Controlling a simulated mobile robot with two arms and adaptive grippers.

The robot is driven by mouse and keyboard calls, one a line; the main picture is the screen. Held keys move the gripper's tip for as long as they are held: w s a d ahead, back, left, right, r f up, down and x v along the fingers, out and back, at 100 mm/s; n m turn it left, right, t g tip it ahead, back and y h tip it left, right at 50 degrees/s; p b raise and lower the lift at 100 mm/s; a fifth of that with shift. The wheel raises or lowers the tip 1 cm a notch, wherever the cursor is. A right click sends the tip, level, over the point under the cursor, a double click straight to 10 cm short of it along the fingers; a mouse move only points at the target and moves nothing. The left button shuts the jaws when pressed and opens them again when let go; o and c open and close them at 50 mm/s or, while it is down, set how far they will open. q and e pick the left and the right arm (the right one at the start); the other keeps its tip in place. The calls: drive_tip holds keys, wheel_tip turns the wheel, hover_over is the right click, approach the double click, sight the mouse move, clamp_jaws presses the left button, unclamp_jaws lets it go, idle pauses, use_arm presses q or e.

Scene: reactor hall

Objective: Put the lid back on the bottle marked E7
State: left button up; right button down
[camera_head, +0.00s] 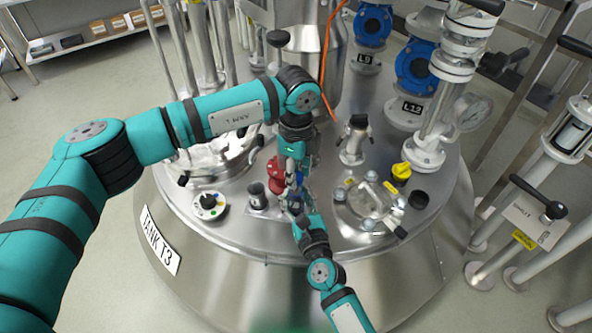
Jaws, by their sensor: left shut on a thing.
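My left gripper (292,175) points down over the middle of the tank top. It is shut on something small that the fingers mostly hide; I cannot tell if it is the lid. My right gripper (295,201) comes up from the lower edge and meets the left one tip to tip. I cannot tell whether its fingers are open or shut. A small blue and silver patch shows between the two grippers. I cannot read an E7 mark anywhere. A small dark-topped container (257,193) stands upright just left of the grippers.
Pipes with blue valves (416,68) stand behind.

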sight(296, 200)
use_arm(q)
drive_tip(key=shift+s+d+f+n, duration=0.15)
drive_tip(key=shift+s+f+n, duration=0.05)
drive_tip(key=shift+f+n, duration=0.75)
drive_tip(key=shift+f, duration=0.45)
drive_tip(key=m, duration=0.3)
idle(0.5)
drive_tip(key=o, duration=0.7)
